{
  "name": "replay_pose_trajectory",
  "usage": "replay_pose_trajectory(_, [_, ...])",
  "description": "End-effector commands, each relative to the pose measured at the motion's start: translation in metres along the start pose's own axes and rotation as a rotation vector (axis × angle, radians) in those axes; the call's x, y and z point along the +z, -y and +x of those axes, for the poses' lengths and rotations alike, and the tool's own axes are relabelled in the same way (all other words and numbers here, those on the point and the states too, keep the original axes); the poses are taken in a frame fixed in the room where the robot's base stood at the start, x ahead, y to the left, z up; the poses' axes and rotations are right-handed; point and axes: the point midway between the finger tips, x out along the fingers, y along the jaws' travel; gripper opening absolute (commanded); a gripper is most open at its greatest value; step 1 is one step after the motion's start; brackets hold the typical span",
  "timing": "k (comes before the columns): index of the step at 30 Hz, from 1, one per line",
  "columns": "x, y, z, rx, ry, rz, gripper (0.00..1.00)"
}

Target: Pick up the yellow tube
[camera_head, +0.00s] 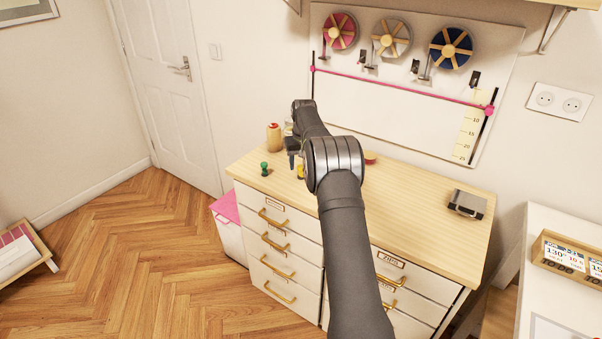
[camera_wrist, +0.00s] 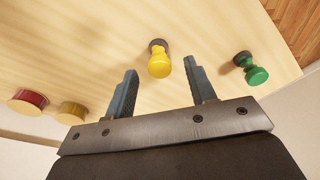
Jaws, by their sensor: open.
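The yellow tube (camera_wrist: 159,62) stands on the wooden dresser top in the wrist view, with a dark part at its far end. It lies between the lines of my two fingers, a little beyond their tips. In the head view only a bit of the yellow tube (camera_head: 300,172) shows beside my arm. My gripper (camera_wrist: 160,66) is open with nothing between its fingers. In the head view my gripper (camera_head: 292,150) is over the left part of the dresser top and partly hidden by my arm.
A green object (camera_wrist: 257,75) stands right of my fingers in the wrist view. A red round object (camera_wrist: 27,102) and a tan one (camera_wrist: 71,112) are at left.

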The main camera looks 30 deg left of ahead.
Motion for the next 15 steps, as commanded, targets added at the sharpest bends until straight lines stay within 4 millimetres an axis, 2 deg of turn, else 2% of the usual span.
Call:
replay_pose_trajectory(4, [0.001,0.0,0.022,0.001,0.001,0.001,0.51])
replay_pose_trajectory(11, [0.0,0.0,0.026,0.002,-0.001,0.002,0.51])
replay_pose_trajectory(15, [0.0,0.0,0.025,0.002,-0.001,0.002,0.27])
